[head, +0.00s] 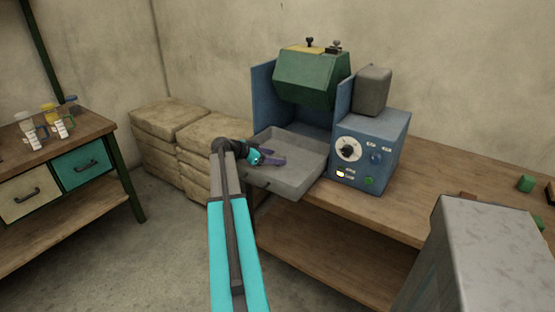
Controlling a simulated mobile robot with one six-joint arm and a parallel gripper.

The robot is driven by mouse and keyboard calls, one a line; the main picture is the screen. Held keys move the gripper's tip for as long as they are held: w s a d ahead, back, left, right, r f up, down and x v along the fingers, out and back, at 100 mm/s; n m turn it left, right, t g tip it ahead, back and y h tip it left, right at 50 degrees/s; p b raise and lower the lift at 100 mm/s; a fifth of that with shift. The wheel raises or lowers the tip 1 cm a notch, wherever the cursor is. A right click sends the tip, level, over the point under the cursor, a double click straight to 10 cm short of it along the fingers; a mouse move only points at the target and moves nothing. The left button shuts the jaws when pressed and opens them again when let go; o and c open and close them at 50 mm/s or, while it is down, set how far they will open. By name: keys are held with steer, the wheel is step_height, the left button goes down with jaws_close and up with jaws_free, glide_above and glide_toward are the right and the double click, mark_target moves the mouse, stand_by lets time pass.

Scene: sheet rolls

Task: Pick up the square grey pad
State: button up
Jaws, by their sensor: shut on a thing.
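My gripper (272,159), with a teal body and purple fingers, reaches over the left part of a shallow grey metal tray (286,183) at the front of a blue machine. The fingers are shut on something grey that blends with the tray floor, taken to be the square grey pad. Its outline is too small and low in contrast to make out. I cannot tell whether it touches the tray floor.
The blue machine (385,128) has a green hood (311,78) above the tray and a grey block (372,91) on top. It stands on a wooden bench (420,205). Stacked sacks (165,121) sit behind left. A drawer table (75,142) with jars is at left.

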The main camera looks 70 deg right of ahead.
steer(key=shift+r, duration=0.1)
step_height(320, 180, up, 10)
steer(key=b, duration=0.1)
stand_by(0.8)
stand_by(0.4)
